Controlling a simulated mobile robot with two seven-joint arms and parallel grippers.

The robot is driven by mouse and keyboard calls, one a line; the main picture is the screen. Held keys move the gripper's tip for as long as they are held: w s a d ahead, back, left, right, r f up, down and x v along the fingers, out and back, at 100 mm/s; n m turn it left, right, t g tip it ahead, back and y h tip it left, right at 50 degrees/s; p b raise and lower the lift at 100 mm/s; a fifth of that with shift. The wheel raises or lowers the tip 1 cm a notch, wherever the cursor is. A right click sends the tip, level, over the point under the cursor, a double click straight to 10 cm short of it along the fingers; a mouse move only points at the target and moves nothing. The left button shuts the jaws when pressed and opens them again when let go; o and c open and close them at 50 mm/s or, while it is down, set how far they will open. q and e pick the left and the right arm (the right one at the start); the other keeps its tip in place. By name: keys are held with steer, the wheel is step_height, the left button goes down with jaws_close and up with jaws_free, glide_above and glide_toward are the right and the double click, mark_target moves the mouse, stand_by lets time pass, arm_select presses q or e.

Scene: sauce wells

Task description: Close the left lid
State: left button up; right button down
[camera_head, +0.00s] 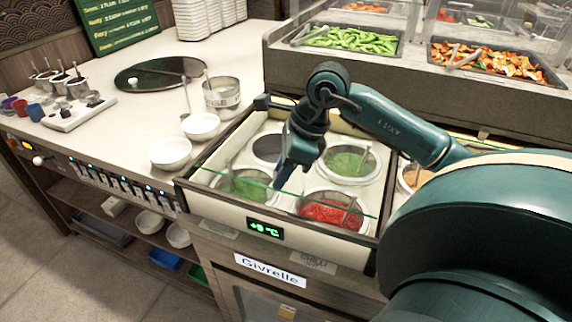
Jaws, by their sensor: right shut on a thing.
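The left lid (222,174) is a clear pane over the left sauce bin; its thin green front edge runs across the front wells. I cannot tell how large the gap is between that edge and the rim. My right gripper (281,181) points down at the middle of this edge and is shut on the lid; its fingertips are small and the grip itself is partly hidden. Below are a red sauce well (325,210), a front green well (243,187), a back green well (350,161) and a dark well (267,147). My left gripper is not in view.
White bowls (170,153) and a metal pot (221,96) stand left of the bin. A round glass lid (150,74) lies on the counter. A raised food display (350,62) stands behind. My right arm covers the right side.

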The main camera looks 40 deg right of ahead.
steer(key=c, duration=1.2)
jaws_free()
steer(key=shift+c, duration=0.2)
steer(key=shift+r, duration=0.1)
steer(key=v, duration=1.3)
steer(key=shift+s, duration=0.1)
steer(key=shift+c, duration=0.3)
